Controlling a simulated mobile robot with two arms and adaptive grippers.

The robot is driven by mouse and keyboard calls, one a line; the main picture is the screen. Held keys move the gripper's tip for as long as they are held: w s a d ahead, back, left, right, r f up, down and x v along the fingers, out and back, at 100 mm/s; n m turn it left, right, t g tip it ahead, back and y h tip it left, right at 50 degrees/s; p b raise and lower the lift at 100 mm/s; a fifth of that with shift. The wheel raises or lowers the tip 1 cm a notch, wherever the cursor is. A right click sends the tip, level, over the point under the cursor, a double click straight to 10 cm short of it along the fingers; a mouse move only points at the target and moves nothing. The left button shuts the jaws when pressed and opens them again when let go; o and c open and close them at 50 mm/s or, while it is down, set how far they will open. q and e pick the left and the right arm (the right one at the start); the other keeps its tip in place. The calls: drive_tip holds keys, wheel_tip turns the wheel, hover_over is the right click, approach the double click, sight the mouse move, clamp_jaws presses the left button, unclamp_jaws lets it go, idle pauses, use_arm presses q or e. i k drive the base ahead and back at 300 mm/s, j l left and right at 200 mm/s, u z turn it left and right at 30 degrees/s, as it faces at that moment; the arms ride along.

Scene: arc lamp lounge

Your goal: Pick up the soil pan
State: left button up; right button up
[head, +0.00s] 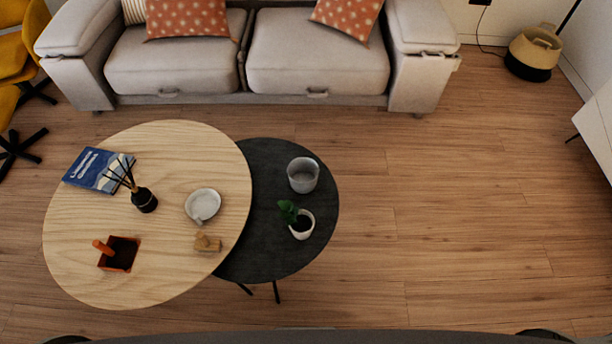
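The soil pan (121,266) appears to be the small square orange-red pan with dark contents on the round light-wood table (165,285), near its front left. An orange handle (103,246) sticks out at its upper left. Nothing covers the pan. Neither of my grippers shows in the head view.
On the wood table are a blue book (98,169), a black reed diffuser (145,201), a white bowl (201,208) and a small wooden object (207,244). The adjoining dark round table (265,250) holds a grey cup (303,178) and a potted plant (303,228). Floor at right is clear.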

sight(119, 254)
drive_tip(key=u, duration=1.85)
drive_tip(key=l+z, duration=0.3)
drive_tip(key=z, duration=0.15)
drive_tip(key=l+z, duration=0.3)
drive_tip(key=z, duration=0.15)
drive_tip(key=i+j, duration=0.05)
